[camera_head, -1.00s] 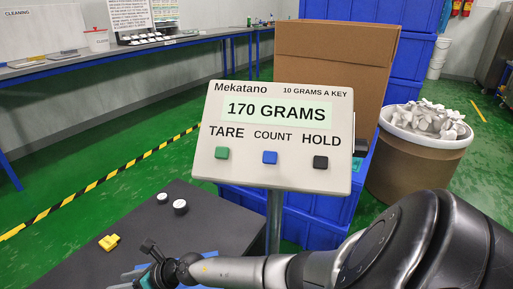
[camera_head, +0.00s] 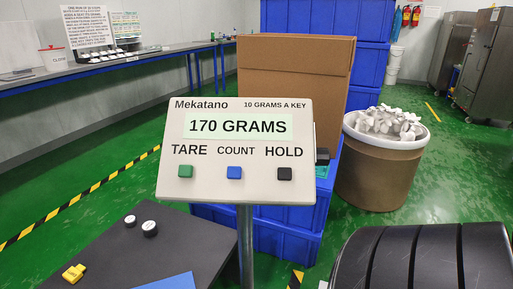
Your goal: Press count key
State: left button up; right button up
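The Mekatano panel (camera_head: 240,108) stands on a grey post left of the picture's middle. Its display (camera_head: 238,126) reads 170 GRAMS, with "10 GRAMS A KEY" printed above. Below the labels sit three keys: a green TARE key (camera_head: 185,171), a blue COUNT key (camera_head: 234,172) and a black HOLD key (camera_head: 284,173). Nothing covers the COUNT key. Neither gripper can be made out. A dark ribbed part of my arm fills the lower right corner, well apart from the panel.
A dark platform (camera_head: 130,250) at lower left bears a yellow piece (camera_head: 74,273), two small round weights (camera_head: 149,228) and a blue flat thing (camera_head: 172,282). Behind the panel are a cardboard box (camera_head: 294,75) and blue crates (camera_head: 290,238). A drum (camera_head: 375,170) of white parts stands right.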

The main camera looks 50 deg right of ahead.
aim_at(234, 172)
jog(key=k+j+z, duration=0.1)
jog(key=z, duration=0.4)
jog(key=k+z, duration=0.1)
jog(key=z, duration=0.4)
jog(key=k+j+z, duration=0.1)
jog(key=z, duration=0.4)
jog(key=i, duration=0.35)
jog(key=l+z, duration=0.05)
